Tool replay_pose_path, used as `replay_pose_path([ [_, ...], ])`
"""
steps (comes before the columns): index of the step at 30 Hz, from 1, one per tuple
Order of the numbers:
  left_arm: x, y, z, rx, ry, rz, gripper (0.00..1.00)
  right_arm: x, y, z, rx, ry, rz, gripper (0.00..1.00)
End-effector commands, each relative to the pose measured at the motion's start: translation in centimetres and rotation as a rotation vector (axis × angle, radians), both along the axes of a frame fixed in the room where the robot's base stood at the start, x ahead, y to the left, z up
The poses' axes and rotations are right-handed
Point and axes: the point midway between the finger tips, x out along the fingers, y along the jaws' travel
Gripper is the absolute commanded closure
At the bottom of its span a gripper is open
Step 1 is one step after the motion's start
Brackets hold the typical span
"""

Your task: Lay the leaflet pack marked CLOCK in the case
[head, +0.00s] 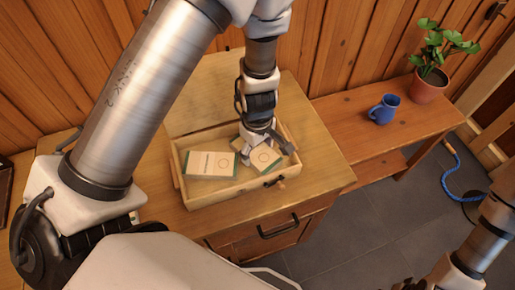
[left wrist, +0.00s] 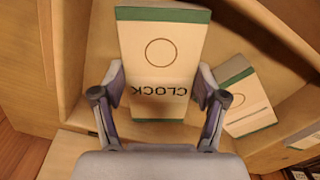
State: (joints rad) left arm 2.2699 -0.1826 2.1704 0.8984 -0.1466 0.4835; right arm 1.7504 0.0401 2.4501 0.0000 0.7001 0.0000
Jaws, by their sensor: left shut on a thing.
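The open wooden case (head: 228,193) stands on the wooden cabinet top with its lid raised at the back. My left gripper (head: 265,148) points down at the right part of the case. It is shut on the cream leaflet pack marked CLOCK (head: 264,158), which has green edges and a circle. The left wrist view shows this CLOCK pack (left wrist: 160,55) between the fingers (left wrist: 158,97), its lettering upside down. I cannot tell if it touches the case floor. Only a dark part of what seems my right gripper (head: 408,285) shows at the bottom edge.
Another cream pack (head: 210,165) lies in the left part of the case. A second pack (left wrist: 245,97) shows right of the held one in the left wrist view. A blue mug (head: 384,109) and a potted plant (head: 430,85) stand on the bench at the right.

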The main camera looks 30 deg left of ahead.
Motion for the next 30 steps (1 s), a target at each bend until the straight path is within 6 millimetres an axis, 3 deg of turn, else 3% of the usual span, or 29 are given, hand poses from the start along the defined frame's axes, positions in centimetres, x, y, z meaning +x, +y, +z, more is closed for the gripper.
replay_pose_path([
  [1,0.0,0.0,-0.1,0.0,0.0,0.0,0.17,0.0,0.0,-0.1,0.0,0.001,0.0,0.52],
  [2,0.0,0.0,0.0,0.0,0.0,0.0,0.07,0.0,0.0,-0.1,0.0,0.001,0.0,0.52],
  [3,0.0,0.0,0.0,0.0,0.0,0.0,0.03,0.0,0.0,-0.1,0.0,0.001,0.0,0.52],
  [14,0.0,0.0,0.4,0.0,0.0,0.0,0.03,0.0,0.0,0.4,0.0,0.0,0.0,0.52],
  [17,0.0,0.0,1.8,0.0,-0.001,-0.001,0.03,0.0,0.0,1.3,0.0,0.0,0.0,0.52],
  [22,0.0,0.0,6.2,0.0,-0.003,-0.002,0.03,0.0,0.0,3.5,0.0,0.0,0.0,0.52],
  [30,0.0,0.0,11.5,0.0,-0.002,-0.002,0.03,0.0,0.0,4.3,0.0,0.0,0.0,0.52],
])
